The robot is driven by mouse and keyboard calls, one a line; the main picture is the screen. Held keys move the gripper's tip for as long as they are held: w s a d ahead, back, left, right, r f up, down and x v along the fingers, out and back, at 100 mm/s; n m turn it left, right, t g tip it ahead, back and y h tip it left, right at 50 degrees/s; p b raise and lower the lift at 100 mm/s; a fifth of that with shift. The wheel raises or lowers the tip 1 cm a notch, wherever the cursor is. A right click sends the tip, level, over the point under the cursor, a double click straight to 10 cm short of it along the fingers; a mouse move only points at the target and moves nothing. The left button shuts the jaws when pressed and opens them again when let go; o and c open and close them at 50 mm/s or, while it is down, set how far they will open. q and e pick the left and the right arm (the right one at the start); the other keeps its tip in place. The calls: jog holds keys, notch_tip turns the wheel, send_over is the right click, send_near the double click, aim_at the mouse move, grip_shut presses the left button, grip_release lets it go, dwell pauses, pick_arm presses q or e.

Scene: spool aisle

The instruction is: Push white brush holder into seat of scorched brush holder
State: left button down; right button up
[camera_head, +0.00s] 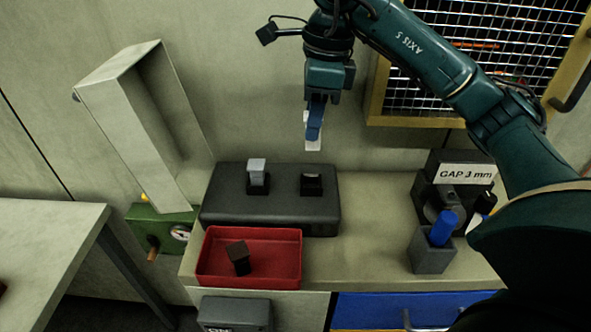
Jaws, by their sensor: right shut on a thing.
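My right gripper (314,125) comes down from the top and is shut on the white brush holder (312,145). It holds the white piece in the air above the back edge of the black block (270,215). The block has two seats. A pale grey holder (257,167) stands in the left seat. The right seat (311,185) looks dark and empty, with a grey top edge. A dark brown, scorched-looking holder (238,256) lies tilted in the red tray (282,285). My left gripper is not in view.
At the right stand a grey cup with a blue-handled tool (443,229) and a black device with a "GAP 3 mm" label (465,173). A wire mesh panel (480,50) hangs behind. An open metal box door (130,120) and a green box (160,228) are at the left.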

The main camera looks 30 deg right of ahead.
aim_at(313, 149)
jog(key=f, duration=0.5)
jog(key=shift+s+b, duration=0.25)
jog(key=shift+b, duration=0.15)
jog(key=shift+w+f, duration=0.1)
jog(key=shift+f, duration=2.25)
jog(key=shift+f, duration=0.1)
jog(key=shift+f, duration=0.15)
jog(key=o, duration=1)
jog(key=shift+c, duration=0.2)
jog(key=r, duration=0.4)
jog(key=r+p, duration=0.1)
jog(key=r, duration=0.3)
jog(key=d+r, duration=0.1)
jog(key=r, duration=0.3)
jog(key=shift+s+d+r+p, duration=0.1)
jog(key=shift+s+r+p, duration=0.2)
jog(key=shift+s, duration=0.1)
jog(key=shift+f, duration=0.1)
